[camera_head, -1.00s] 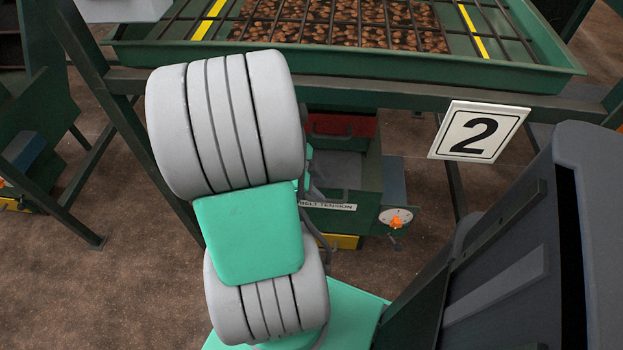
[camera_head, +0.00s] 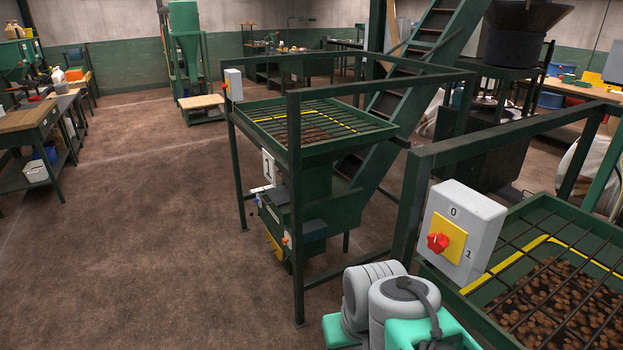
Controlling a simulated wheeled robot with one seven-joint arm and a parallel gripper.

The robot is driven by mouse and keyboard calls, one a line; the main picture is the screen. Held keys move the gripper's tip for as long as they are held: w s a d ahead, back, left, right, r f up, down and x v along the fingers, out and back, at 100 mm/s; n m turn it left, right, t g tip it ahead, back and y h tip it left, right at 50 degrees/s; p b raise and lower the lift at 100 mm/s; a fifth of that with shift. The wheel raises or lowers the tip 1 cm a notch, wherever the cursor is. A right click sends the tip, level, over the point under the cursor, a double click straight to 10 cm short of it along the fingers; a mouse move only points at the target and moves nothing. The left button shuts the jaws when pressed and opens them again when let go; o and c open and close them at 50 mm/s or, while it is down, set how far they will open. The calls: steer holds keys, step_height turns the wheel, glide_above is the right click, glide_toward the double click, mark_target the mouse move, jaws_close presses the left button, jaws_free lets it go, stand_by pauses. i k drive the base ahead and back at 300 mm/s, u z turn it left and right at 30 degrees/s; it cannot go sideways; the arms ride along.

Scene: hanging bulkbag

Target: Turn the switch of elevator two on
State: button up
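The nearer switch is a grey box (camera_head: 468,222) on the green frame at the right. It has a yellow plate (camera_head: 450,250) and a red knob (camera_head: 438,242), with 0 marked at the top and 1 at the right. I cannot tell which mark the knob points to. It stands beside the nearer hopper (camera_head: 560,238), which holds brown nuts or beans under a grid; the number 2 plate seen earlier is out of view. My grey and green arm links are at the bottom, below and left of the switch. My gripper is not in view.
Another hopper stand with a number 1 plate (camera_head: 268,168) is in the middle, with its own small switch box (camera_head: 233,84). Green frame posts (camera_head: 296,210) rise near my arm. Open brown floor (camera_head: 130,250) lies to the left. Workbenches stand at the far left.

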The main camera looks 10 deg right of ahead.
mark_target(437, 243)
steer(key=z, duration=0.45)
steer(key=k, duration=0.6)
steer(key=z, duration=1.45)
